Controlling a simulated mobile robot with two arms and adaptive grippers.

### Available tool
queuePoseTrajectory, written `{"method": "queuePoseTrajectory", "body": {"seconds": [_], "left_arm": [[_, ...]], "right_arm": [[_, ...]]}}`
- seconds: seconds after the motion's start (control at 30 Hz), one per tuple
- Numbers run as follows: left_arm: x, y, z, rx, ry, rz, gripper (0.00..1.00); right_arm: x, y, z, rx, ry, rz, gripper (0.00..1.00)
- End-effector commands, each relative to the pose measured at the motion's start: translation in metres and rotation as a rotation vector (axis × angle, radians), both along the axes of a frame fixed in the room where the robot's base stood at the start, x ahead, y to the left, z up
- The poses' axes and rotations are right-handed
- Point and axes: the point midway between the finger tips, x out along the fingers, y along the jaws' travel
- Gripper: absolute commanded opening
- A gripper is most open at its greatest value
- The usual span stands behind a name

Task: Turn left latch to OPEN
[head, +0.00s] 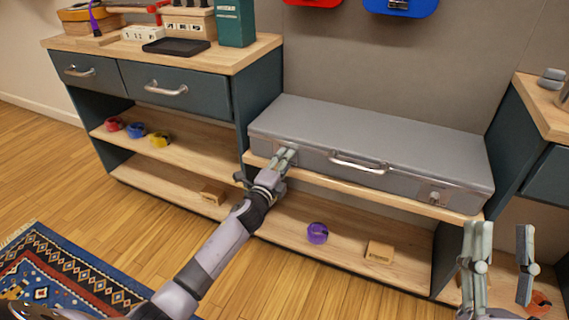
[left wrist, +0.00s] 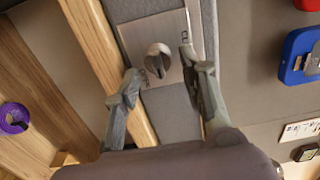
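A grey hard case (head: 380,135) lies shut on the shelf, with a metal handle (head: 358,165) on its front. The left latch is a round slotted knob (left wrist: 158,60) on a light metal plate (left wrist: 150,32). Lettering on the plate is partly covered by a finger. My left gripper (head: 284,158) is at the case's front left, hiding most of this latch in the head view. In the left wrist view its open fingers (left wrist: 158,70) stand on either side of the knob, apart from it. The right latch (head: 437,194) is in plain view. My right gripper (head: 501,250) is open and empty at the lower right.
The wooden shelf edge (head: 400,202) runs just under the case. The lower shelf holds a purple ring (head: 317,233) and a wooden block (head: 379,252). A drawer cabinet (head: 175,90) stands at left and another at right. Red and blue bins hang on the wall above.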

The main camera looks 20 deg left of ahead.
Motion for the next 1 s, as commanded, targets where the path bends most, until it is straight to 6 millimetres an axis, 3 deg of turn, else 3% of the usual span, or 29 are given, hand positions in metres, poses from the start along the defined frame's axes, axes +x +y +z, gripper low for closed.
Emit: {"method": "queuePoseTrajectory", "body": {"seconds": [0.27,0.7,1.0], "left_arm": [[-0.007,0.001,0.0,0.001,0.0,0.001,0.39],[-0.092,0.0,0.0,0.0,0.001,-0.001,0.39],[-0.119,0.0,0.0,0.0,-0.001,0.0,0.39]], "right_arm": [[-0.001,0.001,-0.001,0.0,0.003,0.002,0.4],[0.0,0.0,0.0,0.0,0.001,0.001,0.4],[0.0,0.0,0.0,0.001,0.0,0.001,0.4]]}}
